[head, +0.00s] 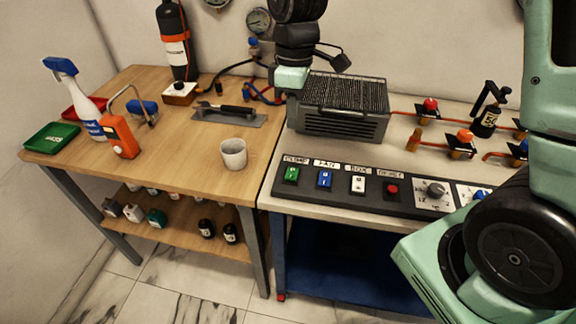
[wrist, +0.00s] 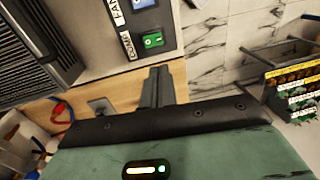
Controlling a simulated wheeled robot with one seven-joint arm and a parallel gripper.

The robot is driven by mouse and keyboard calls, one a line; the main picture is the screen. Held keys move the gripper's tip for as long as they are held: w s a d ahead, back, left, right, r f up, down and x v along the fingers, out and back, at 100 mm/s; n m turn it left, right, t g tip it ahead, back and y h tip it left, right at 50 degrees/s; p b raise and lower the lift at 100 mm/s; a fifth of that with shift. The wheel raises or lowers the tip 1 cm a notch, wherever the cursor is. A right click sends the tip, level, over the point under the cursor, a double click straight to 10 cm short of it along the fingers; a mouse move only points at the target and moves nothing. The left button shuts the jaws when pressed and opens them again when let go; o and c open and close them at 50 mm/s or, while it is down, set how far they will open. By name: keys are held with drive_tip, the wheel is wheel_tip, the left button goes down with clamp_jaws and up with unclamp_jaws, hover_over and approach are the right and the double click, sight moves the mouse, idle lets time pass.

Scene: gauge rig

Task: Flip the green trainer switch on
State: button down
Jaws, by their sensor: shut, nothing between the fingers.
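The green switch (head: 291,174) is the leftmost control on the dark panel along the front of the right bench. It also shows in the wrist view (wrist: 153,40), beyond the fingertips and slightly to their left. I cannot tell which way its rocker is tipped. In the head view, my gripper (head: 288,88) hangs above the back of the bench, by the left end of the metal grille box, with its fingers barely visible. In the wrist view, my gripper (wrist: 157,72) is shut and empty, apart from the switch.
Right of the green switch are a blue switch (head: 325,179), a white switch (head: 357,185), a red button (head: 392,190) and a knob (head: 436,189). The grille box (head: 342,104) stands behind the panel. A white cup (head: 233,154) stands on the wooden table to the left.

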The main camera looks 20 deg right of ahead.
sight(291, 177)
drive_tip(key=f, duration=0.4)
drive_tip(key=s+f+p, duration=0.1)
drive_tip(key=f, duration=0.4)
drive_tip(key=a+f, duration=0.1)
drive_tip(key=f, duration=0.3)
drive_tip(key=shift+s+f, duration=0.2)
drive_tip(key=shift+f, duration=0.1)
drive_tip(key=shift+s+f, duration=0.1)
drive_tip(key=shift+f, duration=0.3)
drive_tip(key=shift+r, duration=0.2)
drive_tip(key=shift+w+d+r+p, duration=0.2)
drive_tip(key=shift+w+d+p, duration=0.25)
drive_tip(key=shift+w, duration=0.2)
wheel_tip(291, 177, up, 14)
drive_tip(key=s+a+p, duration=0.1)
drive_tip(key=shift+s+p, duration=0.15)
drive_tip(key=shift+p, duration=0.25)
